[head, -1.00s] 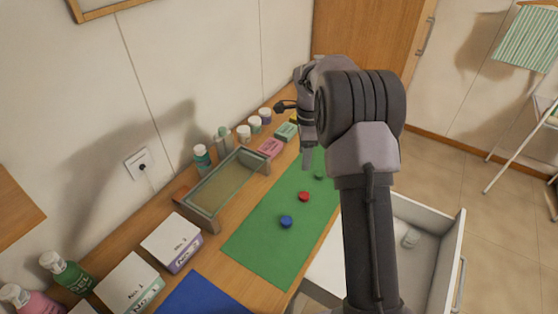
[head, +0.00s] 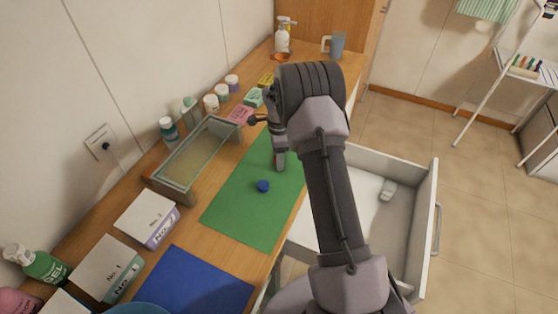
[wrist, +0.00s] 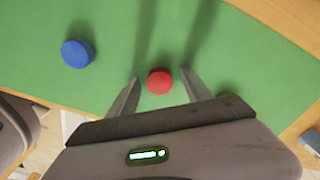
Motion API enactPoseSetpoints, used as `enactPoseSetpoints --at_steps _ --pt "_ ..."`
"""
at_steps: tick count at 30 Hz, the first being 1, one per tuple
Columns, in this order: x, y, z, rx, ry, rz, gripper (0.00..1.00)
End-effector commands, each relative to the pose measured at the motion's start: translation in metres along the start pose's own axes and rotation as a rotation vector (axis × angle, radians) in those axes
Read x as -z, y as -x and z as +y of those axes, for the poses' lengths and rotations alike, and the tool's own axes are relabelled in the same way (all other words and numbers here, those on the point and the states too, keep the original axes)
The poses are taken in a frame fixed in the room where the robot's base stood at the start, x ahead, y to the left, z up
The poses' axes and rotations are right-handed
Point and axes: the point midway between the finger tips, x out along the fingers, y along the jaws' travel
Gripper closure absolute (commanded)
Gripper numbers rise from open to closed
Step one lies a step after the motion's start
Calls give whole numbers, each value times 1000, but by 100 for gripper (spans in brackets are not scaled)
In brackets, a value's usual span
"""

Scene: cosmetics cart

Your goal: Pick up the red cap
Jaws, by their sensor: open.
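The red cap (wrist: 160,81) lies on the green mat (wrist: 225,60) in the wrist view. It shows between the tips of my open gripper (wrist: 160,87), with a gap on each side; I cannot tell the height of the fingers above the mat. In the head view my gripper (head: 280,165) is low over the green mat (head: 240,215), and the red cap is hidden behind it. A blue cap (head: 263,186) lies on the mat nearby and also shows in the wrist view (wrist: 78,54).
A glass-topped stand (head: 195,160) is left of the mat, with bottles and jars behind it. White boxes (head: 147,219) and a blue mat (head: 200,283) are nearer. An open drawer (head: 405,235) is on the right, holding a small white item (head: 388,190).

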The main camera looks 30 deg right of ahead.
Motion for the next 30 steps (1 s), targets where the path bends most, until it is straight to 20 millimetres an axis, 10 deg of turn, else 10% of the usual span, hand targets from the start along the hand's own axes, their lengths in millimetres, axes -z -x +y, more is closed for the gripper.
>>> enactPoseSetpoints --at_steps 3,12,30 --pt "0 1 0 0 0 0 46" --pt "0 2 0 0 0 0 100" --pt "0 39 7 -3 -1 0 100"
